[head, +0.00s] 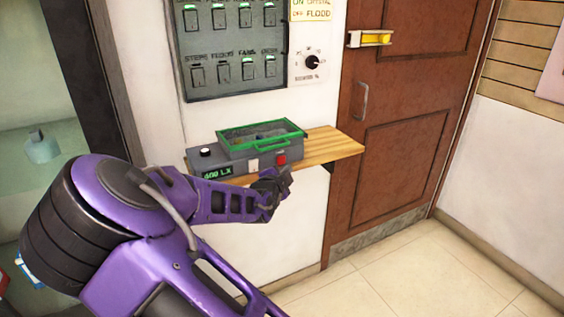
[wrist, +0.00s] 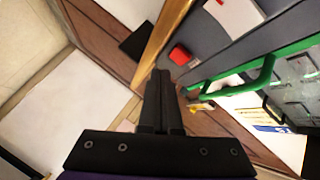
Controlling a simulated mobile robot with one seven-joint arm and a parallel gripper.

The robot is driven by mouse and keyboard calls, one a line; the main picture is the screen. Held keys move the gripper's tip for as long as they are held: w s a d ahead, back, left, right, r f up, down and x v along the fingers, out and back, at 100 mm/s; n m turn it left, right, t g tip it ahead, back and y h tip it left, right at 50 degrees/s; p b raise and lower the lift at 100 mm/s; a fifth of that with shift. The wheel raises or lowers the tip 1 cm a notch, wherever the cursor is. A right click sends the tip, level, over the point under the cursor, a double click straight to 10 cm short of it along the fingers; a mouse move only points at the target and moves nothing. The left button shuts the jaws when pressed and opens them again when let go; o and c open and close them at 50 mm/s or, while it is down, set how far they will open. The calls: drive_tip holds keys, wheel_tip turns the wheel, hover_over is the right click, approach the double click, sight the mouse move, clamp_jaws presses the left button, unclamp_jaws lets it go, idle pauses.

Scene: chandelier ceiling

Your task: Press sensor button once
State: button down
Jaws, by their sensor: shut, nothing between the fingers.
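A grey sensor box (head: 240,159) with a green-rimmed open top sits on a wooden shelf (head: 335,145). Its front has a lit "400 LX" display, a pale square switch (head: 253,164) and a red button (head: 281,159). In the wrist view the red button (wrist: 180,54) stands out from the grey front, with the pale switch (wrist: 235,14) beside it. My gripper (head: 283,177) is just in front of and below the red button. In the wrist view its fingers (wrist: 160,77) are shut and empty, their tips apart from the button.
A wall panel of switches (head: 230,45) hangs above the shelf, with a knob (head: 312,62) at its right. A brown door (head: 405,130) with a handle stands to the right. The floor (head: 420,275) in front of the door is clear.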

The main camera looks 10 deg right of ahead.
drive_tip(key=shift+s+d, duration=0.3)
drive_tip(key=shift+s, duration=0.7)
drive_tip(key=shift+s+d, duration=0.3)
drive_tip(key=shift+s, duration=0.65)
